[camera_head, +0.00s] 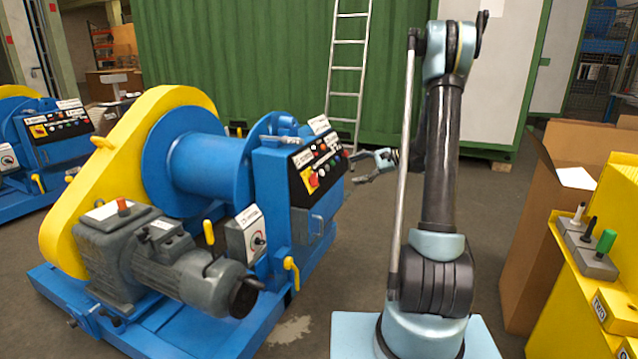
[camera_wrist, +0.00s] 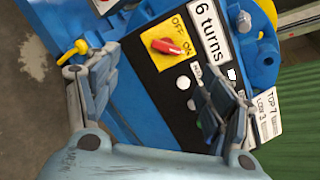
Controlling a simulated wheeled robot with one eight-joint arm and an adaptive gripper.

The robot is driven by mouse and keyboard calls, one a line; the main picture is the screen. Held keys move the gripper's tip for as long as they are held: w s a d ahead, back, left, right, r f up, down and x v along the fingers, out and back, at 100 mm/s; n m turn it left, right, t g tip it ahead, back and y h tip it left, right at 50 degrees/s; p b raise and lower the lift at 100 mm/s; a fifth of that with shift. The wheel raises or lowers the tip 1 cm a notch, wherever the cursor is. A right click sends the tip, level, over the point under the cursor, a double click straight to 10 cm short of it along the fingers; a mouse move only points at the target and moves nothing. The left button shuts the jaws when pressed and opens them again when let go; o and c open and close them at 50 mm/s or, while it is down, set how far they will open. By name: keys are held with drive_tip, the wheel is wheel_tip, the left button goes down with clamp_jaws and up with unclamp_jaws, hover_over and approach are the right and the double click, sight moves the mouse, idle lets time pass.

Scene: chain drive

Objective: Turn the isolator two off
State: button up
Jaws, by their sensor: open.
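A red isolator knob (camera_wrist: 170,46) on a yellow plate marked OFF and ON sits on the black panel of the near blue winch. Its handle lies roughly across the wrist picture, its right end near the word ON. It also shows in the head view (camera_head: 312,181). I cannot read which isolator number it is. My gripper (camera_head: 355,168) is open and empty, just right of the panel. In the wrist view, my gripper (camera_wrist: 158,62) has its fingers spread either side of the knob, apart from it. Another red-and-yellow switch (camera_head: 38,130) is on the far-left winch.
A "6 turns" label (camera_wrist: 208,30) and several buttons are beside the knob. A yellow lever (camera_wrist: 74,52) juts out at the panel's left in the wrist view. A ladder (camera_head: 346,70) leans behind. A yellow stand (camera_head: 570,290) and cardboard box (camera_head: 545,190) are at right.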

wheel_tip(320, 180, down, 2)
drive_tip(key=w+y, duration=0.1)
drive_tip(key=w, duration=0.2)
approach(315, 180)
drive_tip(key=w+x, duration=0.1)
drive_tip(key=x, duration=0.7)
drive_tip(key=shift+w+f+m, duration=0.15)
drive_tip(key=shift+f+m, duration=0.2)
drive_tip(key=shift+m, duration=0.05)
drive_tip(key=shift+a, duration=0.15)
drive_tip(key=c, duration=1.1)
